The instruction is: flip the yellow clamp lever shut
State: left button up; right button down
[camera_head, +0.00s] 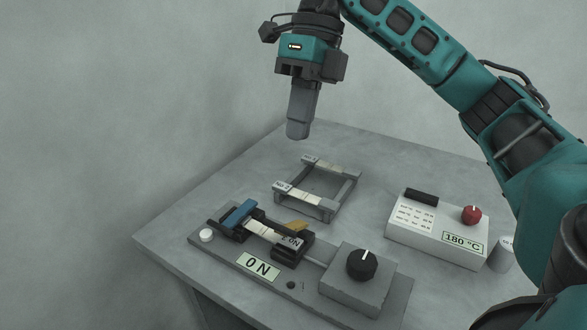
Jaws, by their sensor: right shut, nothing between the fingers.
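The yellow clamp lever (297,225) is a small yellow piece on the dark clamp at the right end of the strip in the near fixture (235,251). It looks raised at a slant, though it is too small to judge its exact angle. A pale strip (262,229) spans between a blue-topped clamp (238,214) and this dark clamp. My right gripper (297,132) is shut and empty, pointing down above the far side of the table, behind the lever and well clear of it. My left gripper is not in view.
A grey frame (347,188) with another strip stands behind the fixture. A black knob (362,264) sits on the fixture's grey block; its display (258,266) reads 0 N. A white control box (437,228) with a red knob reads 180 °C. A grey cylinder (501,254) stands beside it.

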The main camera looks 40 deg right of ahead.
jog(key=b, duration=0.3)
send_over(292, 225)
jog(key=s+a, duration=0.1)
jog(key=a, duration=0.1)
notch_tip(292, 225, down, 12)
jog(key=shift+a+f, duration=0.1)
jog(key=shift+f, duration=0.05)
jog(key=shift+a+f, duration=0.1)
jog(key=shift+f, duration=0.1)
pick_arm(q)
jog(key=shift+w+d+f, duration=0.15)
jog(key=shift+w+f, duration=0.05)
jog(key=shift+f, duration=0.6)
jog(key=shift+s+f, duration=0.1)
pick_arm(e)
jog(key=shift+s, duration=0.1)
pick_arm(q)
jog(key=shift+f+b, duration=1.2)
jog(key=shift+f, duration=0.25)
pick_arm(e)
jog(key=shift+s+a+f, duration=0.25)
jog(key=shift+a+f, duration=0.35)
jog(key=shift+f, duration=0.15)
jog(key=shift+s+a+f, duration=0.2)
jog(key=shift+a+f, duration=0.45)
jog(key=shift+f, duration=0.15)
jog(key=shift+s+a+f, duration=0.25)
jog(key=shift+a+f, duration=0.35)
jog(key=shift+f, duration=0.15)
